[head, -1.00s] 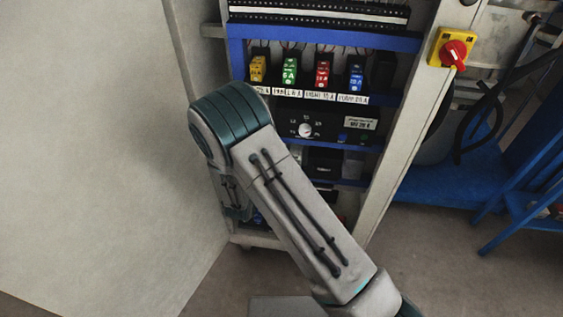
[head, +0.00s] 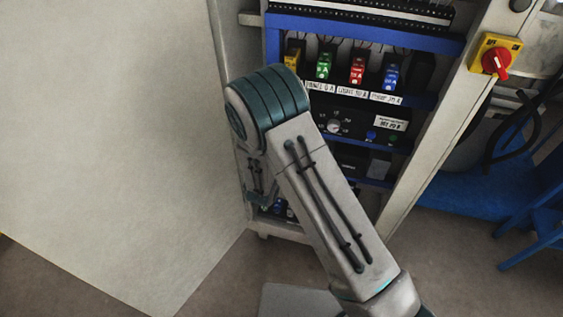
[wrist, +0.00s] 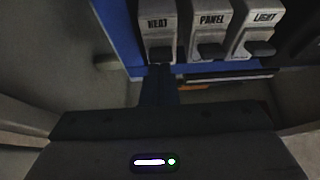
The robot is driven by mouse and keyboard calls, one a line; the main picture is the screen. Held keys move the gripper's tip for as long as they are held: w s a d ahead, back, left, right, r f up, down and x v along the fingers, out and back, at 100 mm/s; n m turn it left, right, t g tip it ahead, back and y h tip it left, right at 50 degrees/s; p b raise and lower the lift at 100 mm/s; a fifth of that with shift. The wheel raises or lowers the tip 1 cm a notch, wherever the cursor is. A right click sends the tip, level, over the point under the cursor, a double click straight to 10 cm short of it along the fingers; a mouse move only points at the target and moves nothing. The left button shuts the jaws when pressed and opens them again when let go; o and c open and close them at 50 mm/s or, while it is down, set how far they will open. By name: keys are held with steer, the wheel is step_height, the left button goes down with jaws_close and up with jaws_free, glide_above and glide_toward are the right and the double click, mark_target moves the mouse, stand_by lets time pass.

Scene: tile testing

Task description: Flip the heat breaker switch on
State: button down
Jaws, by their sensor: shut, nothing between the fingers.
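The heat breaker (wrist: 158,22), labelled HEAT, is a grey switch with a dark lever in the wrist view, at top centre-left. Its lever appears low on its face, much like those of the breakers beside it. My gripper (wrist: 160,73) is shut and empty, its dark fingers pointing up the picture just below the heat lever. Whether they touch the lever I cannot tell. In the head view my arm hides the gripper and the heat breaker.
The PANEL (wrist: 210,22) and LIGHT (wrist: 260,18) breakers stand close to the right of HEAT. A blue frame post (wrist: 122,35) is to its left. The cabinet door (head: 120,140) stands open at left. A red rotary switch (head: 496,61) is on the right post.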

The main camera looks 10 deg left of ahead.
step_height(320, 180, down, 4)
steer(key=s+b, duration=0.1)
steer(key=b, duration=0.3)
steer(key=w+r+p+v, duration=0.1)
steer(key=r+p+v, duration=0.1)
steer(key=v, duration=0.8)
steer(key=shift+r, duration=0.15)
steer(key=shift+s, duration=0.1)
steer(key=s+d+r+m+g+h+p, duration=0.25)
steer(key=d+r+m+g+p, duration=0.2)
steer(key=d+r+m, duration=0.55)
steer(key=s+d+r+m+g+h+p, duration=0.25)
steer(key=d+r+m+h+p, duration=0.2)
steer(key=d+r+m, duration=0.6)
steer(key=s+d+r+m+g+y+p, duration=0.1)
steer(key=s+r+m+y+p, duration=0.3)
steer(key=r, duration=0.5)
steer(key=s+d+r+m+g+y+p, duration=0.1)
steer(key=s+d+r+m+y+p, duration=0.1)
steer(key=s+r+m+y+p, duration=0.3)
steer(key=s+r+m, duration=0.3)
steer(key=r+m, duration=0.2)
steer(key=shift+s+d, duration=0.15)
steer(key=shift+s, duration=0.25)
